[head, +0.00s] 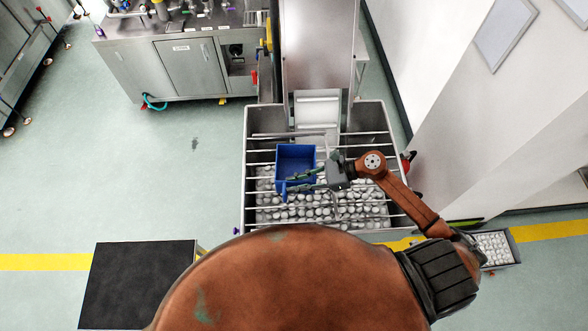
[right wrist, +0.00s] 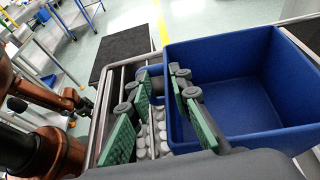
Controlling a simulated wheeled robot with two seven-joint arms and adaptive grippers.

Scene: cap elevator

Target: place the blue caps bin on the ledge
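The blue caps bin (head: 296,158) sits over the bars of a grey metal hopper in the head view, above pale round caps. In the right wrist view the bin (right wrist: 235,95) fills the right side, its inside looking empty. My right gripper (head: 300,181) reaches in from the right at the bin's near side. I cannot tell whether a finger touches the wall. My left gripper is not in view. I cannot tell which edge is the ledge.
The hopper (head: 246,150) has thin cross bars and several caps (head: 320,210) in it. A grey chute (head: 318,45) rises behind it. A steel cabinet (head: 190,68) stands back left. A black-topped platform (head: 135,285) is front left. A caps tray (head: 497,248) lies on the right.

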